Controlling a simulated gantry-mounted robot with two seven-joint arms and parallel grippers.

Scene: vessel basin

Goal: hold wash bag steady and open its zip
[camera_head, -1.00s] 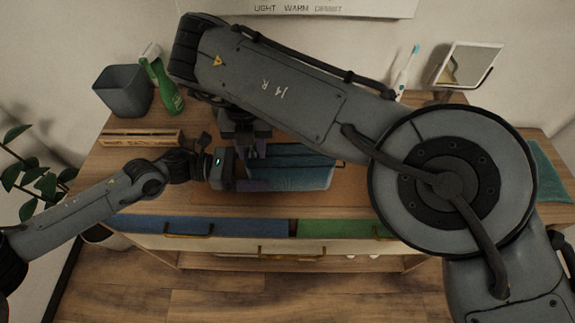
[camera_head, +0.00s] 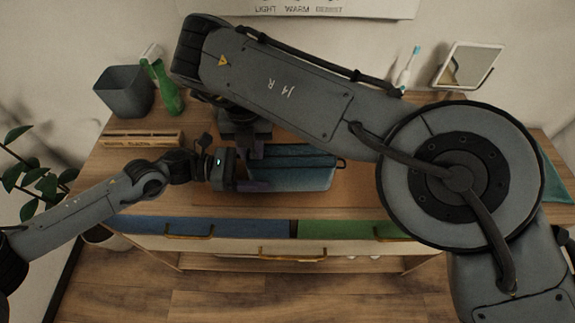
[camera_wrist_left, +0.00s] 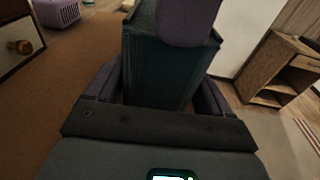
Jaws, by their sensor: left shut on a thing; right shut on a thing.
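The blue wash bag (camera_head: 300,178) lies on the wooden counter, its zip side up, with a dark loop at its right end. My left gripper (camera_head: 250,174) is shut on the bag's left end. In the left wrist view the bag (camera_wrist_left: 160,75) stands between the purple fingers of that gripper (camera_wrist_left: 160,95). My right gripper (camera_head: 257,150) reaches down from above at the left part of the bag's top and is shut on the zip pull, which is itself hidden. A purple finger of it shows over the bag in the left wrist view (camera_wrist_left: 188,22).
A grey bin (camera_head: 126,90), a green spray bottle (camera_head: 163,85) and a wooden tray (camera_head: 140,139) stand on the left. A toothbrush (camera_head: 410,68) and a mirror (camera_head: 468,65) stand at the back right. My right arm covers much of the counter's right side.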

